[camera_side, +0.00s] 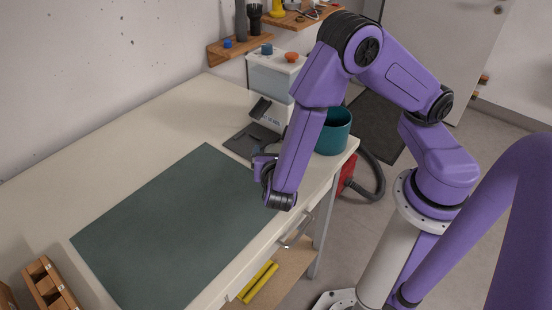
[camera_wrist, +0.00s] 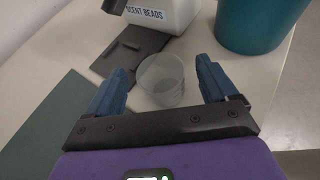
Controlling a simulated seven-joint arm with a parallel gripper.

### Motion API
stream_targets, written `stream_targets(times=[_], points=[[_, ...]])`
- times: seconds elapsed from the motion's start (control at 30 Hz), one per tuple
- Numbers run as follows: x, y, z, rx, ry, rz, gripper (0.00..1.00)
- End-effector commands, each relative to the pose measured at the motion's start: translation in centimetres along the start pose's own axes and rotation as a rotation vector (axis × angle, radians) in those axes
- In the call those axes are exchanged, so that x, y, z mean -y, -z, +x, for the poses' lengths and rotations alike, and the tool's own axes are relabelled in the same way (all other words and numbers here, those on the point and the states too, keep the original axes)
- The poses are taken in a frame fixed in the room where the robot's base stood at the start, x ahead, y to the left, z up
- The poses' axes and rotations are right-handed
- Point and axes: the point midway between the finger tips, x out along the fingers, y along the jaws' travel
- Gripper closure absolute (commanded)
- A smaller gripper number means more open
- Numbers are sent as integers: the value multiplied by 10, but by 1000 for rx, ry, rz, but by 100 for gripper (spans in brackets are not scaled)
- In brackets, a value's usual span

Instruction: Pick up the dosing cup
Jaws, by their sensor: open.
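The dosing cup (camera_wrist: 162,82) is a small, clear, frosted cup in the middle of the wrist view. It stands on the pale table top, next to a dark grey tray or mat. My gripper (camera_wrist: 163,84) is open, with one blue finger on each side of the cup in the picture. Gaps show between the fingers and the cup, and I cannot tell how far the tips are from it in depth.
A teal pot (camera_side: 334,130) stands to the right near the table edge. A green mat (camera_side: 170,225) covers the table's front middle and is bare.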

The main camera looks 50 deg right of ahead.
Motion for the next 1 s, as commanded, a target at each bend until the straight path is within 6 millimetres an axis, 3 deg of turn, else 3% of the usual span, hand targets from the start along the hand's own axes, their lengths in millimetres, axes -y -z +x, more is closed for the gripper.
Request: stream_targets(times=[0.37,0.5,0.57,1.0], points=[[0,0,8,-1,-2,0,14],[0,0,8,-1,-2,0,56],[0,0,8,-1,-1,0,73],[-1,-4,6,-1,-1,1,73]])
